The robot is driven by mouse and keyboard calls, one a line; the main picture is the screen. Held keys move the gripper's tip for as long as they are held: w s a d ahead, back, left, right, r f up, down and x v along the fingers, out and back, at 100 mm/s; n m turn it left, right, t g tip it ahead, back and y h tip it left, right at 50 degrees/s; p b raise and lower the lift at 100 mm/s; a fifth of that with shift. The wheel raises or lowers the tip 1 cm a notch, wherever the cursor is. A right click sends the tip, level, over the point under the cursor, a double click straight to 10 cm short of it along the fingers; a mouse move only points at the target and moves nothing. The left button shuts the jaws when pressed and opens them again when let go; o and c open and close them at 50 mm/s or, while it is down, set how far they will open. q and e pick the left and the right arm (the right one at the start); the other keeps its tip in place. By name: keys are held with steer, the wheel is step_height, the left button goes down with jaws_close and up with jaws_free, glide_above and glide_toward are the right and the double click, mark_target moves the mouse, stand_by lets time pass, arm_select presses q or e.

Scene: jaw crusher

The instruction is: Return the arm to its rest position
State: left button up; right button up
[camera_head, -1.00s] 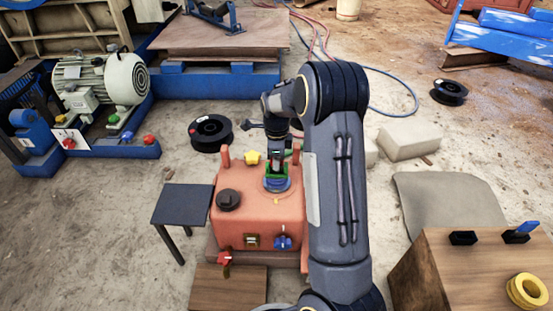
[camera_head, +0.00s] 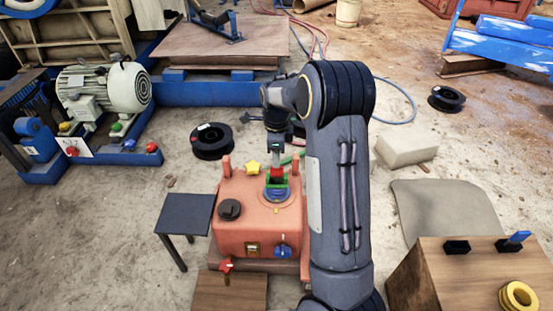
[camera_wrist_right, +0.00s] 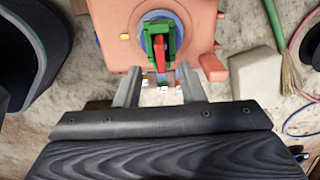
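The orange machine box (camera_head: 240,233) stands in the middle of the head view. On its top is a blue round base (camera_head: 278,195) with a green bracket and a red lever (camera_head: 277,173). In the right wrist view the green bracket (camera_wrist_right: 174,40) and red lever (camera_wrist_right: 160,55) are just beyond the fingertips. My right gripper (camera_head: 276,150) is above the bracket, and my forearm hides the box's right side. In the wrist view its two fingers (camera_wrist_right: 159,76) are spread apart with nothing held between them. My left gripper is not in view.
A small dark table (camera_head: 184,214) stands left of the box. A wooden box (camera_head: 455,275) with a yellow ring (camera_head: 518,297) is at lower right. A black spool (camera_head: 211,141) and a pale block (camera_head: 407,150) lie on the floor. A motor (camera_head: 104,88) is at left.

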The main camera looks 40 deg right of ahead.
steer(key=shift+r, duration=0.15)
stand_by(0.4)
steer(key=shift+s+a+r, duration=0.15)
steer(key=shift+s+r, duration=0.05)
steer(key=shift+r, duration=0.1)
steer(key=s+a+r+n+t+y, duration=0.3)
steer(key=s+a+r+n+t, duration=0.1)
steer(key=s+a+r+n, duration=0.75)
steer(key=s+a+f+n+t, duration=0.2)
steer(key=s+a+n, duration=0.7)
steer(key=s+n, duration=0.45)
step_height(320, 180, up, 37)
steer(key=p, duration=3.6)
steer(key=shift+d+m+y, duration=0.15)
steer(key=shift+m+y, duration=0.15)
steer(key=shift+y, duration=0.1)
steer(key=shift+s, duration=0.1)
